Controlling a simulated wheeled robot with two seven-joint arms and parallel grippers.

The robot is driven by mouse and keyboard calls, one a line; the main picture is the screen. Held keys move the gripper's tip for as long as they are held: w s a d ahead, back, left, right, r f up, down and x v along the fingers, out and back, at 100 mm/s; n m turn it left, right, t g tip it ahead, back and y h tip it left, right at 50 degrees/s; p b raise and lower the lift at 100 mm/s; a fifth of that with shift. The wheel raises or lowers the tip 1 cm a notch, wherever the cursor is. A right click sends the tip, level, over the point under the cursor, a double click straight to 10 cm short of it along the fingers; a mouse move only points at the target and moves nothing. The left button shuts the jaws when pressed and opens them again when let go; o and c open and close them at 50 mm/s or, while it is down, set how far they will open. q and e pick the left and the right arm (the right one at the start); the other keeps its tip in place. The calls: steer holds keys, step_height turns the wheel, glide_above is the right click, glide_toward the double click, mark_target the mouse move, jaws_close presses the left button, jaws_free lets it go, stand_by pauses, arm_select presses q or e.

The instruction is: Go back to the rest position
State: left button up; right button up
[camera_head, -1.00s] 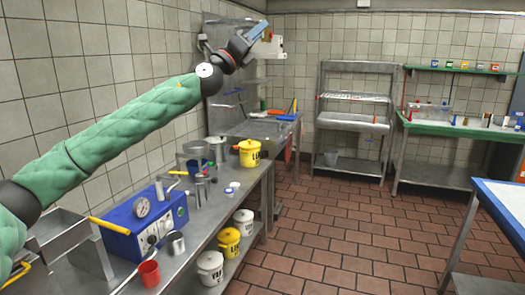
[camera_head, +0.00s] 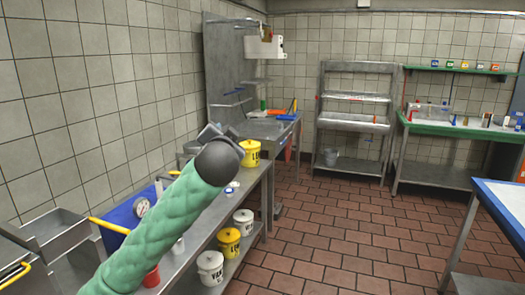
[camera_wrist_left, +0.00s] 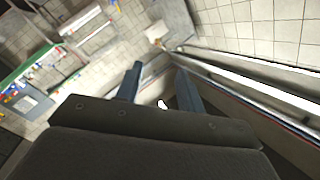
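My left arm, in a green padded sleeve, rises from the bottom left of the head view. Its dark wrist hides most of my left gripper (camera_head: 212,131), which is over the steel bench. In the left wrist view the two grey fingers of my left gripper (camera_wrist_left: 158,78) stand apart with a clear gap, and I see nothing held between them. My right gripper is in neither view.
The steel bench (camera_head: 206,236) along the left wall holds a blue box with a gauge (camera_head: 142,207), a red cup (camera_head: 151,276) and a yellow pot (camera_head: 250,152). Pots stand on its lower shelf. The tiled floor (camera_head: 330,225) is clear.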

arm_select(q)
steer(key=s+a+f+n+g+h, duration=0.1)
steer(key=s+f+g, duration=0.2)
steer(key=s+f, duration=0.8)
steer(key=s+a+f+n+g+h, duration=0.15)
steer(key=s+f+g, duration=0.3)
steer(key=f, duration=1.15)
steer(key=s+a+f+n+g+h, duration=0.1)
steer(key=s+f+n+g, duration=0.1)
steer(key=s+f, duration=0.9)
steer(key=s+f+g, duration=0.6)
steer(key=s+f, duration=1.6)
steer(key=shift+a+f+n, duration=0.15)
steer(key=shift+f+n, duration=0.05)
steer(key=shift+n, duration=0.25)
steer(key=shift+s+y, duration=0.1)
steer(key=shift+y, duration=0.15)
